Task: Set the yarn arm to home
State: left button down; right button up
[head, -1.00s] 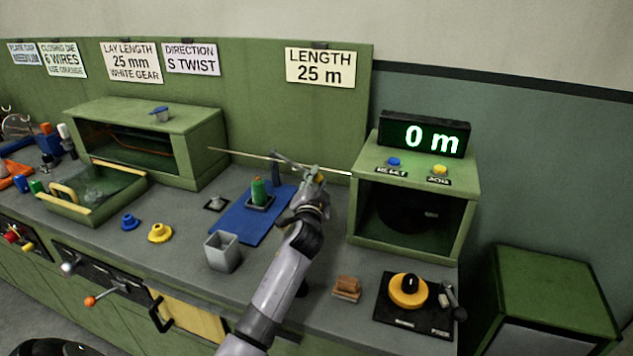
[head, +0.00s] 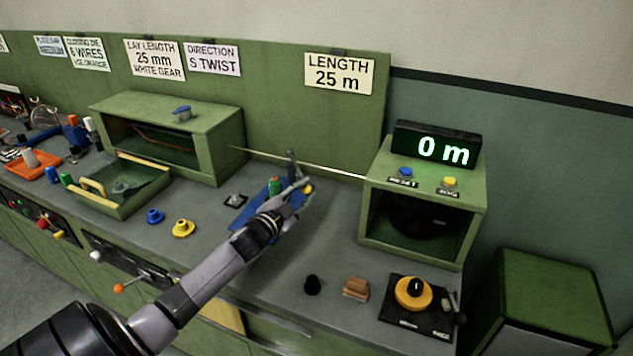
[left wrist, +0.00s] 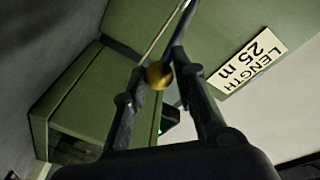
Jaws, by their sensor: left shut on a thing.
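The knob also shows at the fingertips in the head view (head: 308,188). A thin pale strand (head: 320,170) runs behind the gripper between the two green housings. A green spool (head: 274,187) stands on the mat, partly covered by my gripper. My right gripper is not in view.
The right housing (head: 472,215) carries a "0 m" display (head: 437,148), a blue button (head: 405,171) and a yellow button (head: 449,181). The left housing (head: 228,150) stands behind an open green drawer (head: 145,198).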

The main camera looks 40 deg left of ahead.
pick_arm(q)
jog(key=shift+s+a+f+m+h, duration=0.1)
jog(key=shift+s+a+m+h, duration=0.7)
jog(key=shift+s+a+h, duration=0.4)
jog(key=shift+w+d, duration=0.1)
jog(key=shift+d, duration=0.1)
jog(key=c, duration=1.3)
grip_release()
jog(key=shift+w, duration=0.1)
jog(key=shift+c, duration=0.2)
jog(key=s+a, duration=0.1)
jog(key=s, duration=1.1)
